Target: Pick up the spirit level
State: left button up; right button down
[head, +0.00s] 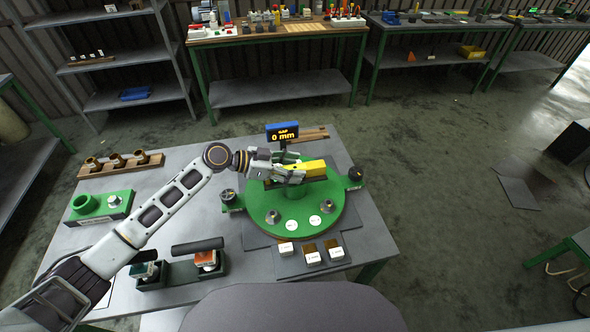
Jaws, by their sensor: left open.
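The yellow spirit level (314,168) lies across the top of the raised middle of the round green fixture (328,212) on the grey table. My left gripper (300,174) is open at the left end of the level, with its fingers close around or beside that end. I cannot tell whether the fingers touch it. The gripper hides the level's left end. My right gripper is not in view.
A display reading "0 mm" (282,132) stands just behind the fixture. Dark knobs (356,174) sit at the fixture's rim. Small labelled blocks (311,254) lie in front. A green holder (99,206) and a wooden rack (121,167) are at the left.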

pick_arm(q)
jog(key=shift+w+d+f, duration=0.1)
jog(key=shift+d+f, duration=0.05)
jog(key=shift+d, duration=0.25)
grip_shut()
dwell(0.4)
